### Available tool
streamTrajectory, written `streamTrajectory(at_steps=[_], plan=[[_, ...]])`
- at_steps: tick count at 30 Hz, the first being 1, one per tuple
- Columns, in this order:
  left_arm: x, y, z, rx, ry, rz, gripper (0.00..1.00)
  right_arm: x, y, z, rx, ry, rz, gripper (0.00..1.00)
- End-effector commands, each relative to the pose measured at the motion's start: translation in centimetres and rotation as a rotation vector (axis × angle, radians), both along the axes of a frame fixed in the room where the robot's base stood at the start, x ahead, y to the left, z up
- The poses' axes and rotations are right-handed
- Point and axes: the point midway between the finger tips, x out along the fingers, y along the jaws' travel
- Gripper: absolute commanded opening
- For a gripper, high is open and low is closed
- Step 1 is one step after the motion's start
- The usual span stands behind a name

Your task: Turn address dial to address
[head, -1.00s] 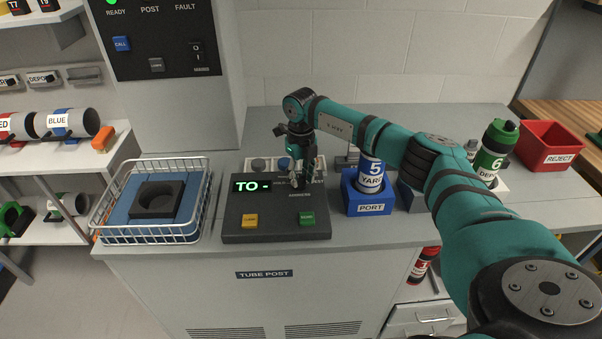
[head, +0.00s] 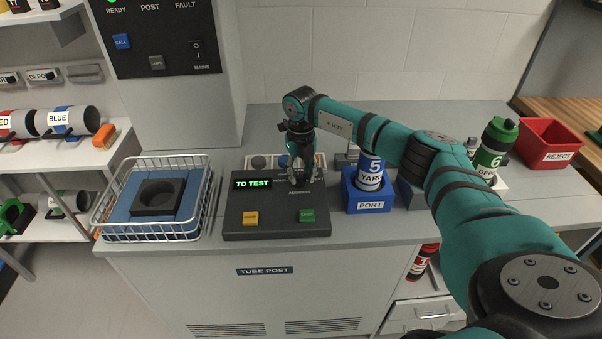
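The dark control console (head: 275,222) stands on the grey counter. Its green display (head: 253,183) reads "TO TEST". A yellow button (head: 250,218) and a green button (head: 307,215) sit on its front. My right gripper (head: 300,183) points down at the console's upper right, over the spot above the "ADDRESS" label. The address dial there is hidden by the gripper. The fingers are around or on the dial; I cannot make out how tightly they are closed. My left gripper is not in view.
A wire basket (head: 205,212) with a blue lining and dark block stands left of the console. A blue PORT holder (head: 369,206) with the YARD 5 carrier (head: 370,174) stands close to its right. A green-topped carrier (head: 496,143) and red REJECT bin (head: 549,145) are farther right.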

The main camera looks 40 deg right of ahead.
Motion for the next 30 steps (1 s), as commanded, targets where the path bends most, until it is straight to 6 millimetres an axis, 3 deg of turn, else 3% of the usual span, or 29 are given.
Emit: streamTrajectory(at_steps=[1,5,16,20,30], plan=[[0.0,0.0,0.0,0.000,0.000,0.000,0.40,0.2,-0.1,0.3,-0.001,-0.009,-0.003,0.37],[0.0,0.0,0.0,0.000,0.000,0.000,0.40,0.2,-0.1,0.2,-0.001,-0.007,-0.002,0.54],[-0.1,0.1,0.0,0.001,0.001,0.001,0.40,0.1,0.0,0.7,0.000,-0.004,0.000,0.54],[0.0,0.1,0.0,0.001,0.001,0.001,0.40,0.1,-0.1,2.7,0.000,-0.006,0.000,0.54],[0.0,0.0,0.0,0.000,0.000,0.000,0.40,0.1,-0.1,9.7,0.000,-0.006,0.000,0.54]])
